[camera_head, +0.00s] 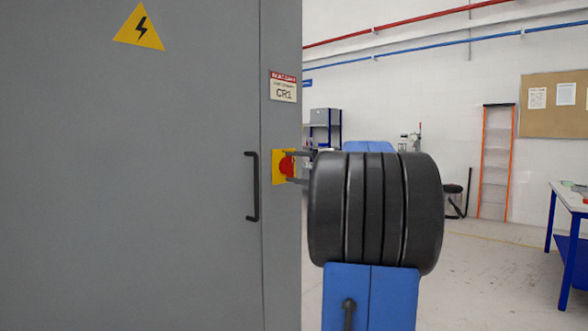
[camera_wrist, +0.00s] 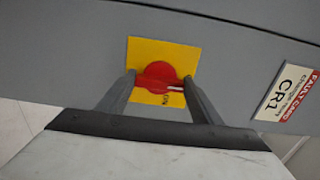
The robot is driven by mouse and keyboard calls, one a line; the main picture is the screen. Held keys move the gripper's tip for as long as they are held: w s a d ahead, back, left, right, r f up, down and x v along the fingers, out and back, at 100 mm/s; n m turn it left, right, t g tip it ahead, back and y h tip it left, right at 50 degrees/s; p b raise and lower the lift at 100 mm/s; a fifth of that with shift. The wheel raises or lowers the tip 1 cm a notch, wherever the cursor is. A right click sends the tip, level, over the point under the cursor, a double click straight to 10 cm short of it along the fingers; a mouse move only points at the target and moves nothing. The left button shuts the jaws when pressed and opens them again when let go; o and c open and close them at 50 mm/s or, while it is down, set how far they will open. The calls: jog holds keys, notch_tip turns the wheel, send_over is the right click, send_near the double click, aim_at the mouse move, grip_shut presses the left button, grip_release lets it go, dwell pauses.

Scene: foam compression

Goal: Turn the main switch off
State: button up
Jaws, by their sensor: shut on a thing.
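The main switch is a red rotary knob (camera_head: 287,166) on a yellow plate (camera_head: 277,155), fixed to the narrow right panel of a grey cabinet (camera_head: 130,190). In the wrist view the red knob (camera_wrist: 158,74) sits between my fingertips, and the yellow plate (camera_wrist: 185,55) shows behind it. A pale mark lies on the knob's handle, and lettering on the plate below it is partly legible as "ON". My gripper (camera_wrist: 159,82) is shut on the knob, one finger on each side. In the head view my gripper (camera_head: 291,167) reaches the knob from the right; my arm hides what lies behind it.
A black door handle (camera_head: 252,186) stands out left of the switch. A label reading CR1 (camera_head: 283,87) is above it, and a yellow warning triangle (camera_head: 139,27) is higher left. A table (camera_head: 573,200) stands far right; the floor (camera_head: 490,270) between is clear.

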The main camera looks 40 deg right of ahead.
jog(key=shift+f, duration=0.1)
jog(key=o, duration=1.1)
jog(key=shift+c, duration=0.2)
jog(key=s+d, duration=0.1)
jog(key=s, duration=1.6)
jog(key=shift+s+d, duration=0.15)
jog(key=shift+s, duration=0.05)
